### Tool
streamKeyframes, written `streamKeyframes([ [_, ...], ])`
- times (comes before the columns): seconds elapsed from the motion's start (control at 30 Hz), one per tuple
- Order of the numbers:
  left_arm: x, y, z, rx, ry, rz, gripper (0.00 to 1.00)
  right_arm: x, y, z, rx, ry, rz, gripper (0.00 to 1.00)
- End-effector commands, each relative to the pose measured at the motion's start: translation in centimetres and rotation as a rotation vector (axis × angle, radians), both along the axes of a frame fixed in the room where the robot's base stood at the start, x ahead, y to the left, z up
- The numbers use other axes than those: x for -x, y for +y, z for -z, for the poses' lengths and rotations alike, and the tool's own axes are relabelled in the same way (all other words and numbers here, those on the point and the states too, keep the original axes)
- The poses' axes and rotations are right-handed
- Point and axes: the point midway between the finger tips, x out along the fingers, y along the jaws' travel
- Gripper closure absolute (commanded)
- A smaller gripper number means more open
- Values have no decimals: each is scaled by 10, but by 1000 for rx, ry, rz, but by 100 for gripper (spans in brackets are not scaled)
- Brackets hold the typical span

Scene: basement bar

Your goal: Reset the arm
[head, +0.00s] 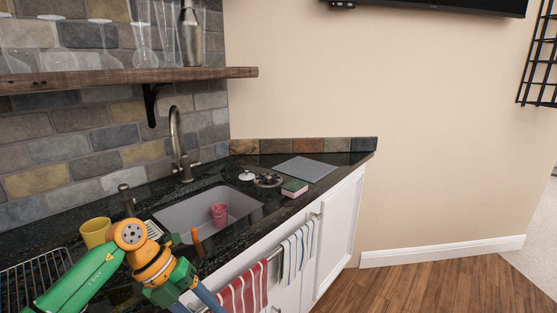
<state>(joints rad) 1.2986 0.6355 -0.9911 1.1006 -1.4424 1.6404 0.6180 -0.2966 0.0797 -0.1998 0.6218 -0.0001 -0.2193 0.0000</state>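My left arm, green and orange, comes in from the lower left over the front of the dark counter and bends near the sink. Small orange and green parts show just beyond its bend at the sink's front edge; I cannot tell whether they are my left gripper (187,240). Its fingers are not clearly seen, and nothing is visibly held. My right arm and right gripper are not in view.
A pink cup (219,214) is in the sink (185,213). A yellow cup (95,232) and a wire rack (30,280) are at the left. A sponge (294,188) and grey mat (304,169) lie right. Towels (243,292) hang in front. A shelf (130,78) overhangs the counter.

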Motion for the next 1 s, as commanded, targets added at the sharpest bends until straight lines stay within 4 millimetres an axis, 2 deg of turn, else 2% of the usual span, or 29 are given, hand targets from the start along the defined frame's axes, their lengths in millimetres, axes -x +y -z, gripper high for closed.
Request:
streamKeyframes([
  [0.13, -7, -66, 21, 379, 34, -84, 46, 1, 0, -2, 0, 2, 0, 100],
  [0.2, -19, -96, 31, 634, 59, -244, 46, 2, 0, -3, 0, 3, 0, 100],
  [0.23, -28, -102, 39, 742, 75, -353, 46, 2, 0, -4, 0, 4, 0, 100],
  [0.27, -37, -104, 52, 842, 96, -492, 46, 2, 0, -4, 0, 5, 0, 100],
  [0.3, -49, -95, 79, 947, 129, -722, 46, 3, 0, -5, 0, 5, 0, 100],
  [0.37, -55, -71, 126, 1008, 171, -1036, 46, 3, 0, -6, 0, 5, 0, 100],
  [0.4, -50, -55, 157, 1006, 197, -1203, 46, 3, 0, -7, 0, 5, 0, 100],
  [0.47, -35, -32, 202, 973, 238, -1425, 46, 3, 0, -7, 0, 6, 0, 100],
  [0.5, -20, -18, 231, 935, 266, -1559, 46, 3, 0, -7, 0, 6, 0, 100],
  [0.57, 9, 0, 272, 859, 310, -1741, 46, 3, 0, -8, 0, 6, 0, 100],
  [0.6, 32, 11, 297, 803, 341, -1851, 46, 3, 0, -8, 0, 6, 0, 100],
  [0.67, 70, 24, 331, 703, 388, -2005, 46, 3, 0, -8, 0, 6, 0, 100],
  [0.7, 99, 32, 352, 629, 420, -2099, 46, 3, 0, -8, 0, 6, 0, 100],
  [0.77, 144, 41, 379, 511, 471, -2229, 46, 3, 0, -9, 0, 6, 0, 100],
  [0.83, 199, 47, 403, 365, 532, -2362, 46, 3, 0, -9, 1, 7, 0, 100],
  [0.9, 251, 51, 419, 223, 588, -2466, 46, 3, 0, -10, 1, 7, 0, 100],
  [1.0, 310, 51, 431, 57, 655, -2570, 46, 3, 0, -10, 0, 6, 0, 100],
])
